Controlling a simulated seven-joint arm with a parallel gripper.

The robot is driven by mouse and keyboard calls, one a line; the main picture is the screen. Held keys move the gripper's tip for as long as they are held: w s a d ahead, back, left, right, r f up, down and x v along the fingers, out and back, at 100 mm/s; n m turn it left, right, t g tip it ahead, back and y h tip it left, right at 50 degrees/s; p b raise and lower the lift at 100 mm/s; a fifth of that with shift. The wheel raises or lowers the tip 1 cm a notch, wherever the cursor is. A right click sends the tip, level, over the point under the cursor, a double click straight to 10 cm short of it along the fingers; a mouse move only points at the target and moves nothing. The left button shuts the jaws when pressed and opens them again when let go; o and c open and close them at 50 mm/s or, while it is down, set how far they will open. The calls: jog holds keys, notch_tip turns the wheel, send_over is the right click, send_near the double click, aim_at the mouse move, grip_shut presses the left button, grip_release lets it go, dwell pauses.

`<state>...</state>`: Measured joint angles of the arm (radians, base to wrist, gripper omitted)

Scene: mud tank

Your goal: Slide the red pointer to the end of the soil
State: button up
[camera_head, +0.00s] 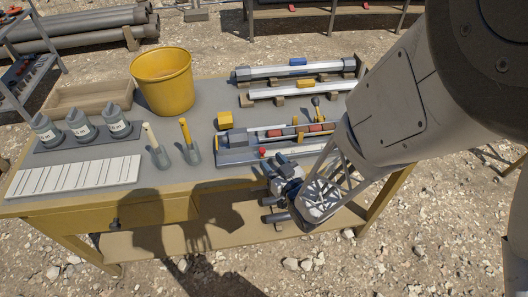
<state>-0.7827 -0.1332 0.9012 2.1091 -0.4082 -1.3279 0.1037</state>
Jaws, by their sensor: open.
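The red pointer (262,153) is a small red piece on the pale rail (292,149) along the front of the nearest instrument on the table. It sits toward the left part of that rail. The soil (315,128) looks like a reddish-brown core lying in the trough just behind the rail, with yellow pieces near it. My gripper (274,165) is open in front of the rail, just below and right of the pointer, and looks apart from it. My arm comes in from the right and hides the right end of the rail and part of the instrument.
Two longer tube instruments (298,70) lie behind. The tabletop between bucket and instruments is clear.

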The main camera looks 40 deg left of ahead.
aim_at(264, 152)
jog(key=shift+x, duration=2.5)
grip_shut()
